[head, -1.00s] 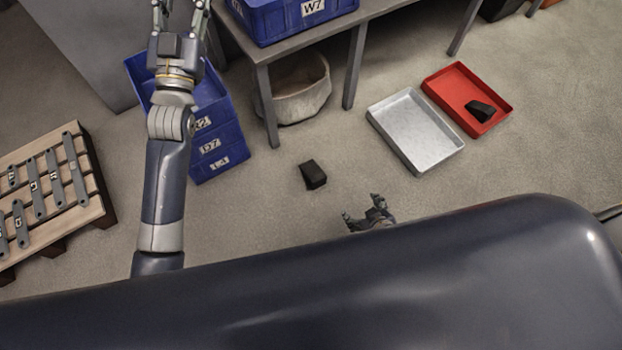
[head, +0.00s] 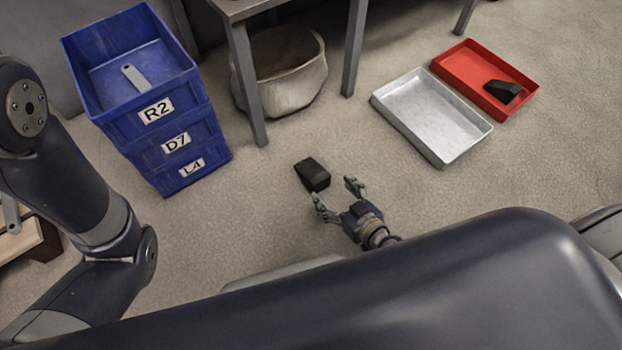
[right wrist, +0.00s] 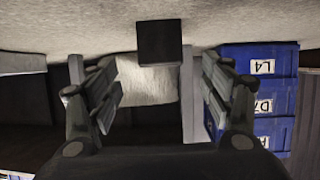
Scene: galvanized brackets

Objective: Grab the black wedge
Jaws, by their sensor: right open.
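A black wedge (head: 312,174) lies on the floor near the middle of the head view. My right gripper (head: 337,197) is open and empty just in front of it, its fingers pointing towards it. In the right wrist view the wedge (right wrist: 159,42) shows beyond and between the open fingers (right wrist: 160,88), apart from them. A second black wedge (head: 502,91) lies in the red tray (head: 462,58) at the right. My left arm shows at the left of the head view, but its gripper is out of the picture.
Stacked blue crates (head: 146,137) stand at the left; the top one holds a grey bracket (head: 134,76). A metal tray (head: 440,150) lies beside the red tray. A table leg (head: 246,85) and a pale round container (head: 285,85) stand behind the wedge. Floor around it is clear.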

